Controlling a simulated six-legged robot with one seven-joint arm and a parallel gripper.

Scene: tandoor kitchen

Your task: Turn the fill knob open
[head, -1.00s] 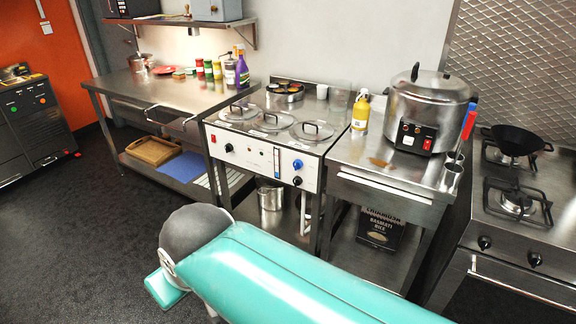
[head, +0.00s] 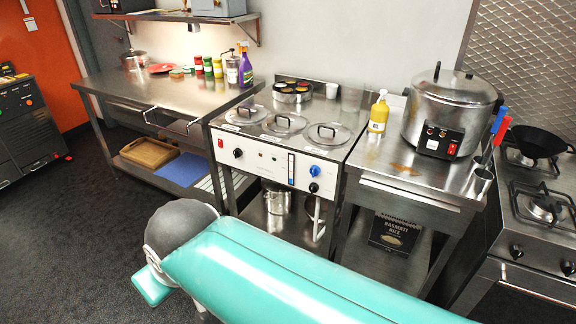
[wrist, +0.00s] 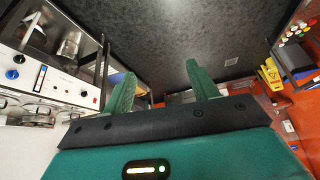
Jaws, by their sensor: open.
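The steel warmer unit (head: 262,169) stands mid-scene with a white front panel. On the panel's right are a blue knob (head: 314,170) and a black knob (head: 314,188) below it. Another black knob (head: 238,153) is at the panel's left. Labels are too small to read, so I cannot tell which is the fill knob. The wrist view shows the panel upside down at left, with the blue knob (wrist: 12,74) near the edge. My gripper (wrist: 160,69) is open and empty, its two green fingers apart, touching nothing. It points away from the panel and is hidden in the head view.
A steel table (head: 160,98) with bottles stands left. A side counter (head: 405,172) with a yellow bottle (head: 379,113) and a large cooker (head: 450,108) stands right, beside the stove (head: 535,215). Dark floor (head: 70,240) is clear at front left.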

